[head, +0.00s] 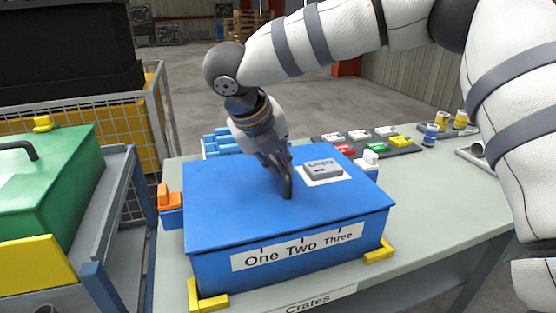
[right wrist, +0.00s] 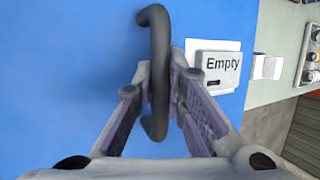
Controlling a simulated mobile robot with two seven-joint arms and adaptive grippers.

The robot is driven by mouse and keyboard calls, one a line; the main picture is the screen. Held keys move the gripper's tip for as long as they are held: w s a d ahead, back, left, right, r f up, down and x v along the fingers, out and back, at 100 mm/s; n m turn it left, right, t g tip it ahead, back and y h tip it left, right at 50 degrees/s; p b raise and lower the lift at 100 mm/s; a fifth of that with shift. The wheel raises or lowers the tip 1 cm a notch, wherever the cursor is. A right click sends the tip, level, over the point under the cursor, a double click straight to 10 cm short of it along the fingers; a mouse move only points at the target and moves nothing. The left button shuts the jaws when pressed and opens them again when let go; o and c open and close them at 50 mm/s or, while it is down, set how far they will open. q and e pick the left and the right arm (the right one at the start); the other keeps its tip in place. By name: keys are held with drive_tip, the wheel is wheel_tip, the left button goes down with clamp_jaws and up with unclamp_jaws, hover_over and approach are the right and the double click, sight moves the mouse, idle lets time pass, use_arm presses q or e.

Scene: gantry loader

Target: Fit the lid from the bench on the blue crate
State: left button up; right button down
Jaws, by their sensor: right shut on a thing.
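The blue lid (head: 235,215) lies over the top of the blue crate (head: 212,275) on the bench, its edges roughly lined up with the crate walls. I cannot tell whether it is fully seated. My right gripper (head: 283,185) is above the lid and shut on its dark handle; in the right wrist view the fingers (right wrist: 159,88) close on both sides of the dark handle (right wrist: 158,35). A grey "Empty" tag (head: 322,168) sits on the lid beside the handle. My left gripper is not in view.
Yellow corner pieces (head: 208,301) stand at the crate's corners on the bench (head: 430,195). Behind are a dark tray (head: 375,146) with small coloured parts and several small cans (head: 430,133). A green lidded crate (head: 60,190) stands left on another stand.

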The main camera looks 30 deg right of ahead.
drive_tip(key=shift+f, duration=0.35)
drive_tip(key=c, duration=1.6)
unclamp_jaws()
drive_tip(key=shift+o, duration=0.2)
drive_tip(key=v, duration=1.2)
